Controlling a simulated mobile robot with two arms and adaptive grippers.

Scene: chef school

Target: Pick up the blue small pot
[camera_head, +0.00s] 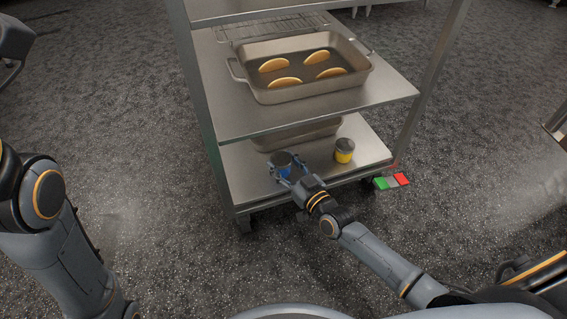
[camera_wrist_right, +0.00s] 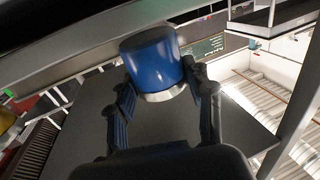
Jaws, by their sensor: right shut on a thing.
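The small blue pot (camera_head: 283,164) is at the lower shelf of the metal rack, near its front left part. My right gripper (camera_head: 287,175) reaches in from the front and is shut on it. In the right wrist view the blue pot (camera_wrist_right: 153,60) sits between the two fingers of the right gripper (camera_wrist_right: 160,88), one on each side. I cannot tell whether the pot touches the shelf. My left arm shows at the left of the head view, but its gripper is not seen.
A yellow small pot (camera_head: 344,150) stands right of the blue one on the lower shelf (camera_head: 245,185). A large pan (camera_head: 290,136) is behind them. The shelf above (camera_head: 395,88) holds a roasting pan (camera_head: 300,94) with several yellow pieces. A green, white and red item (camera_head: 391,181) lies at right.

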